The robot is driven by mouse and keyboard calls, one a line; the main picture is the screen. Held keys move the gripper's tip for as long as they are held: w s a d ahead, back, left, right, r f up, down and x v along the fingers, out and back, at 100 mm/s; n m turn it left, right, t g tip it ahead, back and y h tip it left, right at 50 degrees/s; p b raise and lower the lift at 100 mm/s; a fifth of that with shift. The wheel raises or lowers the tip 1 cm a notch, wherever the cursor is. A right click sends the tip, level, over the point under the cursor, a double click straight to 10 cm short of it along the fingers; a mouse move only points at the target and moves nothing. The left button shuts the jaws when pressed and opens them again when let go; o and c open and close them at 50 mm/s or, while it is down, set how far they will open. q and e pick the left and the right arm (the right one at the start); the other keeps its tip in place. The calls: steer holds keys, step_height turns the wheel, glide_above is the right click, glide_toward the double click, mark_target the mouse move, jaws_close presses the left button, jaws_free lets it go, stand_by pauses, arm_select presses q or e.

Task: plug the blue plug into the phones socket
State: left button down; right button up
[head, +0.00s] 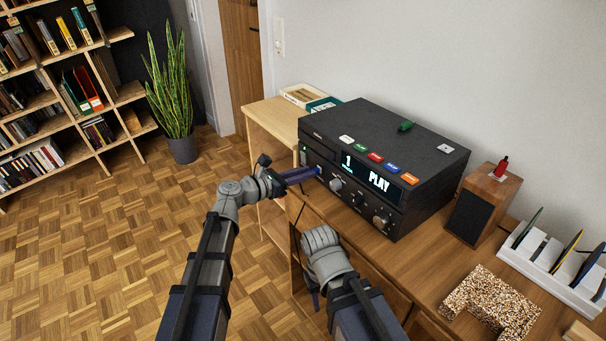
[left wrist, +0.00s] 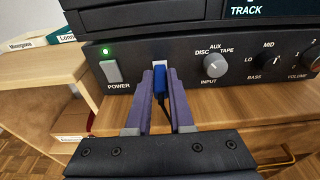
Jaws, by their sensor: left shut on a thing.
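My left gripper (head: 317,170) is shut on the blue plug (left wrist: 160,82) at the lower left of the black stereo unit's (head: 346,130) front. In the left wrist view, the plug stands upright in the picture between the two purple fingers (left wrist: 161,90), with a dark cable below it. A pale socket plate (left wrist: 158,65) shows right at the plug's far end, between the power switch and the input knob. The plug hides the socket opening, and I cannot tell how deep it sits. My right arm (head: 328,258) is folded low before the desk; its fingers are not clear.
The power switch (left wrist: 111,71) with a green light is left of the socket, the input knob (left wrist: 215,66) right. A small speaker (head: 474,208), a white rack (head: 548,270) and a speckled block (head: 490,303) are on the desk to the right. Floor at left is clear.

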arm_select(q)
steer(key=shift+w+d, duration=0.1)
steer(key=shift+d, duration=0.05)
steer(key=c, duration=0.7)
jaws_free()
steer(key=shift+p+v, duration=0.6)
steer(key=shift+v, duration=3.3)
